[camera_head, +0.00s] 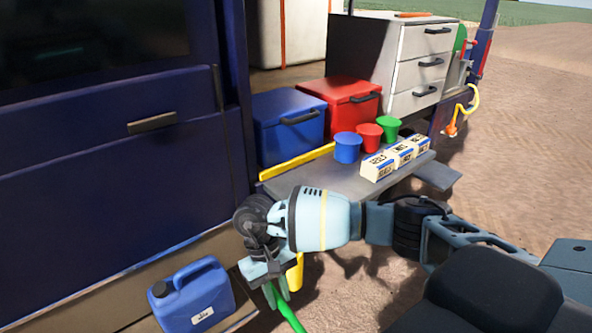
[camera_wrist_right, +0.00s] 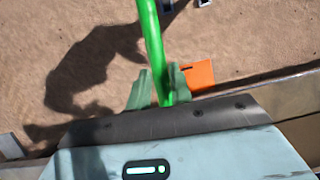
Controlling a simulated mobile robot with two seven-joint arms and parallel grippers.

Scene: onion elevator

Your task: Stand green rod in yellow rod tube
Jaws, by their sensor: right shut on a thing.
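My right gripper (camera_head: 278,287) is low beside the vehicle, in front of the shelf. It is shut on the green rod (camera_head: 291,316), which slants down out of the bottom of the head view. In the right wrist view the green rod (camera_wrist_right: 153,45) runs up from between the fingers (camera_wrist_right: 160,90) and leaves the top edge. A short upright yellow piece (camera_head: 295,272), likely the yellow rod tube, shows just behind the gripper; the wrist partly hides it. I cannot tell whether rod and tube touch. My left gripper is not in view.
A blue jerrycan (camera_head: 193,295) stands left of the gripper. The shelf (camera_head: 330,182) above holds blue, red and green cups, several seed boxes and a yellow bar (camera_head: 297,160). An orange piece (camera_wrist_right: 203,75) lies right of the fingers. Bare ground is free at right.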

